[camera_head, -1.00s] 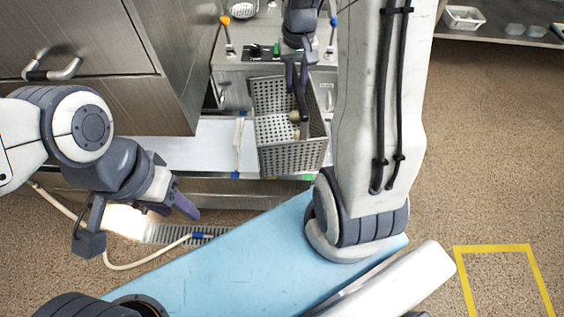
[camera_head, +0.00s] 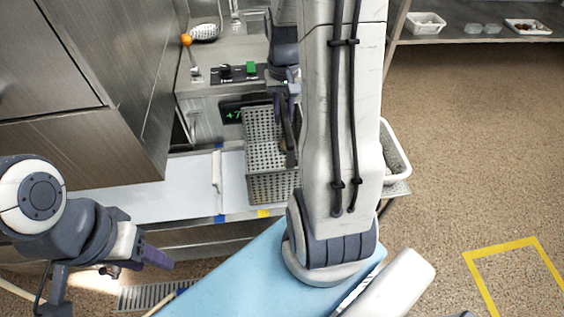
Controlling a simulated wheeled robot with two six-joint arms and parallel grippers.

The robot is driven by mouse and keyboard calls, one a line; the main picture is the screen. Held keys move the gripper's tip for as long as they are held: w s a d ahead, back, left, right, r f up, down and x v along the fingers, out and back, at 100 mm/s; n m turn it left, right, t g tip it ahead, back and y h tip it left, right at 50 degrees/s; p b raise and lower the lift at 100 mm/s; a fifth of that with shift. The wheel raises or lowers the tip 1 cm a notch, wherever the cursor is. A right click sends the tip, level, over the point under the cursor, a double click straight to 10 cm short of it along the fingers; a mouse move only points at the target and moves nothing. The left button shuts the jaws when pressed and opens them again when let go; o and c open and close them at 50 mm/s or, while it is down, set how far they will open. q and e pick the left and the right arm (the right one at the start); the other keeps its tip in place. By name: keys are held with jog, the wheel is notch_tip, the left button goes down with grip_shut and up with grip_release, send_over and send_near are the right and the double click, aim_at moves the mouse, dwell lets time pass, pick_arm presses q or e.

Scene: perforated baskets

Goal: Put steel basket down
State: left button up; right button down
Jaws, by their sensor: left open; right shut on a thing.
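The steel basket (camera_head: 262,188), a perforated rectangular box, is in the middle of the head view, over the pale work surface (camera_head: 180,195). My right gripper (camera_head: 285,105) reaches down from the top and is shut on the basket near its far end. A dark handle runs along the basket's right side. My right arm hides part of that side. I cannot tell whether the basket's bottom touches the surface. My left gripper (camera_head: 158,257) is open and empty at the lower left, apart from the basket.
A white bin (camera_head: 398,150) stands right of my arm. Behind the basket is a control panel (camera_head: 228,72) with a green switch. A steel cabinet (camera_head: 95,110) fills the left. A shelf (camera_head: 470,38) with small trays is at the upper right.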

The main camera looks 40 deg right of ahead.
notch_tip(320, 180, down, 19)
jog(key=b, duration=0.3)
jog(key=shift+r+b, duration=0.15)
jog(key=shift+b, duration=0.2)
jog(key=c, duration=0.7)
grip_release()
notch_tip(320, 180, up, 12)
jog(key=p, duration=0.2)
jog(key=shift+p, duration=0.35)
